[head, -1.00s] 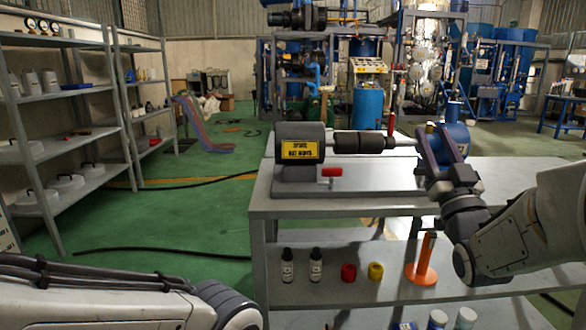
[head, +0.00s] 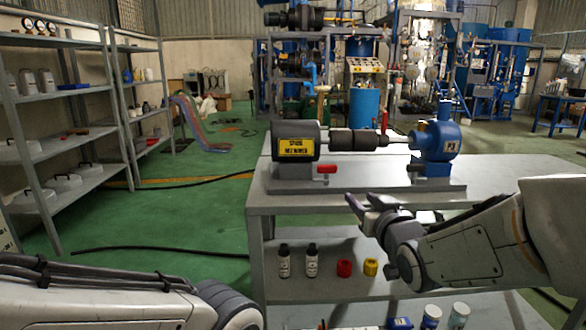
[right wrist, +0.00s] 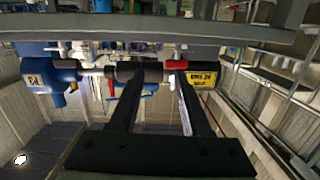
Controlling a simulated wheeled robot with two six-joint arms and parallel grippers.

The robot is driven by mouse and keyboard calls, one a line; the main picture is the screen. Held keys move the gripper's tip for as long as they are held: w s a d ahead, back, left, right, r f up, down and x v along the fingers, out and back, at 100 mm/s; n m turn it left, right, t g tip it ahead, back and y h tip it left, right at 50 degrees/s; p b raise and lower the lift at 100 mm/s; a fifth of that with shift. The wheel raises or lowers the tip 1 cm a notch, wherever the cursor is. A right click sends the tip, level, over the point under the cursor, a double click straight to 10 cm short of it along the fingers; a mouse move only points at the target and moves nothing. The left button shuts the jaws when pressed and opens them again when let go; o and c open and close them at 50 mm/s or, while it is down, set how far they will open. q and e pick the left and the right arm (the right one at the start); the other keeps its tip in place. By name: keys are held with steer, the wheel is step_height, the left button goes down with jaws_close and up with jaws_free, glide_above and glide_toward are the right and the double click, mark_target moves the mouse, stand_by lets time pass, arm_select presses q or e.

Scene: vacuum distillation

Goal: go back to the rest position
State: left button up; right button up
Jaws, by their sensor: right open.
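My right gripper (head: 362,203) is open and empty in front of the table's front edge, below the level of the pump set. In the right wrist view its two fingers (right wrist: 158,85) are apart with nothing between them. The pump set stands on the table: a dark motor with a yellow label (head: 296,147), a dark coupling (head: 354,140) and a blue pump marked P3 (head: 439,141). The motor also shows in the right wrist view (right wrist: 203,76), as does the blue pump (right wrist: 40,76). My left arm's link shows at bottom left; its gripper is out of view.
The grey table (head: 490,176) has a lower shelf with two dark bottles (head: 312,260), a red cap (head: 344,267) and a yellow cap (head: 371,267). Shelving (head: 60,120) stands at left. Green floor between is mostly open, with hoses on it.

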steer(key=s+a+f+n+g, duration=0.3)
steer(key=s+a+f+g, duration=0.7)
steer(key=s+f, duration=0.45)
steer(key=s+f+n+g+h, duration=0.1)
steer(key=s+f+n+g, duration=0.15)
steer(key=s, duration=0.65)
steer(key=s+f+n+g, duration=0.1)
steer(key=s+g, duration=0.3)
steer(key=s, duration=0.6)
step_height(320, 180, up, 36)
steer(key=p, duration=3.5)
steer(key=shift+w+d+f+p, duration=0.2)
steer(key=shift+w+p, duration=0.1)
steer(key=shift+w, duration=0.1)
steer(key=shift+m, duration=0.25)
